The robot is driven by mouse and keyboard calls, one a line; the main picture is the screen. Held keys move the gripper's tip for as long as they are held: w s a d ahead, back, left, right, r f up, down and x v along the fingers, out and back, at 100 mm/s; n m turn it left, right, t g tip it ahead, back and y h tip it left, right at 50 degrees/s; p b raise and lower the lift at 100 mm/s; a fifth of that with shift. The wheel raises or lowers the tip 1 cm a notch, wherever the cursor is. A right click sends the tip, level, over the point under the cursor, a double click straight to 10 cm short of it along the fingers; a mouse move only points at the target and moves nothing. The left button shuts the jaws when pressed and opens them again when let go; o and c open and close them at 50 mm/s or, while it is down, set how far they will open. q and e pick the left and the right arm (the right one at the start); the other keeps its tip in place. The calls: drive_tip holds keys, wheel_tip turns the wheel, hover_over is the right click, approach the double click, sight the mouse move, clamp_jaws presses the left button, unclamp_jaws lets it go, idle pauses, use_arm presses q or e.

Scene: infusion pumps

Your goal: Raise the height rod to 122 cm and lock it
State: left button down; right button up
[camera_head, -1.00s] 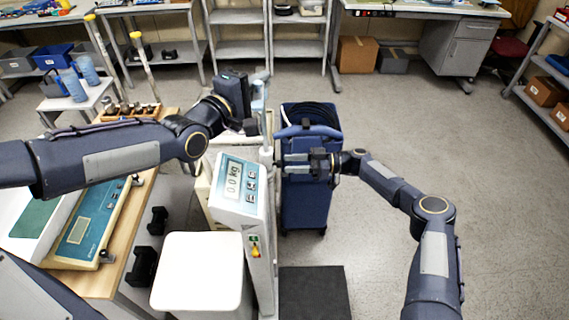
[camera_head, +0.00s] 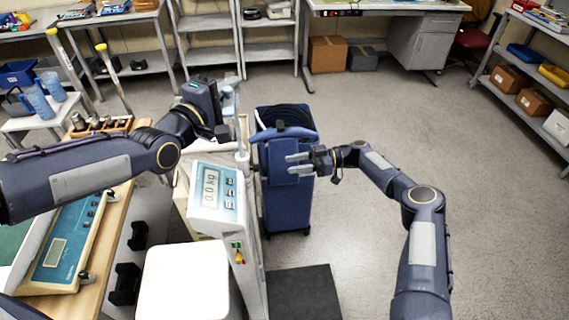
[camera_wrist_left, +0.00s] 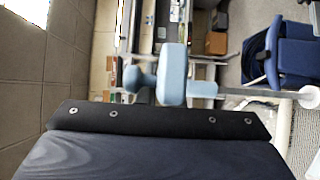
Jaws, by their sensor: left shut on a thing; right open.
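The scale's height rod (camera_head: 243,138) stands upright behind the display head (camera_head: 214,193), which reads 0.0 kg. A light-blue piece (camera_head: 230,92) is at its top. My left gripper (camera_head: 222,103) is shut at this piece, apparently on it. In the left wrist view, the light-blue piece (camera_wrist_left: 172,74) has a rounded knob (camera_wrist_left: 137,79) on its left and a pale rod running right. My right gripper (camera_head: 300,163) is open and empty, right of the rod and apart from it, in front of the blue cart. The rod's height marks and lock are too small to read.
A blue cart (camera_head: 284,190) stands just behind the scale. A dark platform (camera_head: 304,293) lies at its foot. Floor at right is clear.

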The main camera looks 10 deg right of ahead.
sight(257, 166)
drive_tip(key=s+a+r+n+t+h, duration=0.3)
drive_tip(key=a+r+h, duration=0.4)
drive_tip(key=r+h, duration=0.55)
drive_tip(key=x, duration=1.2)
drive_tip(key=shift+d+f, duration=0.1)
drive_tip(key=shift+f, duration=0.05)
drive_tip(key=shift+c, duration=0.5)
clamp_jaws()
